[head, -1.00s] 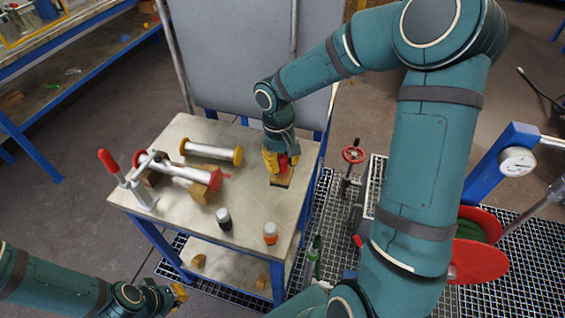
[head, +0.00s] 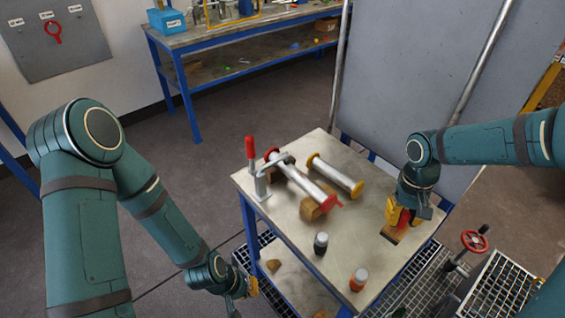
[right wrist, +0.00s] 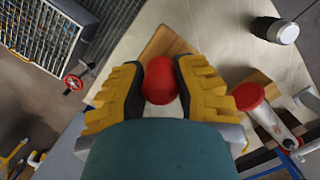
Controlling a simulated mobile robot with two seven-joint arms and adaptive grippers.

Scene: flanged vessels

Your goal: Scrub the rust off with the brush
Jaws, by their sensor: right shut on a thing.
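My right gripper (head: 397,212) is over the right end of the metal-topped table (head: 345,262). Its yellow fingers are shut on the red knob of what looks like the brush (right wrist: 160,78), with a wooden block (head: 393,235) under it. Bristles are hidden. A pipe with red flanges (head: 303,184) rests on wooden blocks at the table's left, beside a red-handled toggle clamp (head: 260,180). A pipe with yellow flanges (head: 337,175) lies behind it. I cannot make out rust on either. My left gripper (head: 250,287) hangs left of the table, its jaw opening unclear.
A dark bottle with a grey cap (head: 321,243) and an orange one (head: 358,280) stand near the table's front edge. A grey panel (head: 420,80) rises behind the table. A red handwheel (head: 474,241) stands to the right. The table's middle is clear.

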